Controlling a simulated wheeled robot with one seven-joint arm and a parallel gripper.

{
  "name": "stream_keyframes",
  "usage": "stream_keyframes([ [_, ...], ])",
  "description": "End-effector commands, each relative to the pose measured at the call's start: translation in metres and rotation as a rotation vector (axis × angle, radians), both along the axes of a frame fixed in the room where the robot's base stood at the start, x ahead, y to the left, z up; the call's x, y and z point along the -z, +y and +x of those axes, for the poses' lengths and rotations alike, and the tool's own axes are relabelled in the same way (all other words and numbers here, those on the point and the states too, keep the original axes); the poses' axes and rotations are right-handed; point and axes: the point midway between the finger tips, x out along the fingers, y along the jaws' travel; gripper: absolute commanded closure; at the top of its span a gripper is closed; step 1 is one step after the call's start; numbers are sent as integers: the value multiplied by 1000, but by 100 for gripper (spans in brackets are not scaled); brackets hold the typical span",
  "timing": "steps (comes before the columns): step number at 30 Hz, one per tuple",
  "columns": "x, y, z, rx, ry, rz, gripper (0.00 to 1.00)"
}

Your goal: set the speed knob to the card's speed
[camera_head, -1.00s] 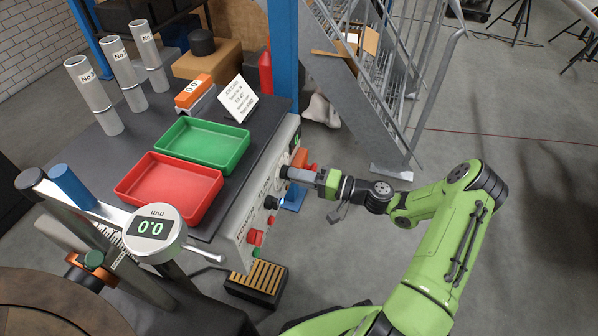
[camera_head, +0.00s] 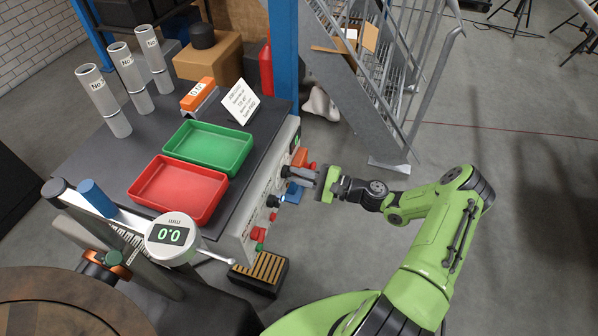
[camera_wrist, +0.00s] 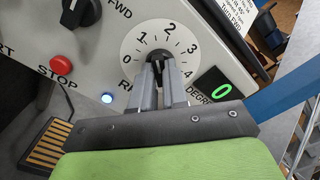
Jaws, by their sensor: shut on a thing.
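The speed knob (camera_wrist: 155,58) is a small dark knob at the centre of a white dial numbered 0 to 4 in the wrist view. My gripper (camera_wrist: 158,70) is shut on it, with grey fingers on either side. The fingers hide much of the knob, and I cannot tell where its pointer stands. In the head view my gripper (camera_head: 300,172) reaches the front panel from the right. The white job card (camera_head: 239,101) leans at the table's back right; its small print is unreadable. Its lower part shows in the wrist view (camera_wrist: 237,13).
Left of the dial are a black FWD knob (camera_wrist: 82,12), a red STOP button (camera_wrist: 61,65) and a lit blue-white button (camera_wrist: 106,98). A green digit display (camera_wrist: 221,90) reads 0. Red (camera_head: 160,207) and green (camera_head: 187,158) trays lie on the table. A blue post (camera_head: 284,50) stands behind.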

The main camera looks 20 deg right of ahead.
Motion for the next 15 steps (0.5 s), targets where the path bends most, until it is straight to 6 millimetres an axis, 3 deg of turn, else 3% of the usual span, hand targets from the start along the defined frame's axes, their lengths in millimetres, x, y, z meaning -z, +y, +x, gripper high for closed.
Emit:
stream_keyframes([
  [15, -1, -1, 0, 1, 400, 287, 100],
])
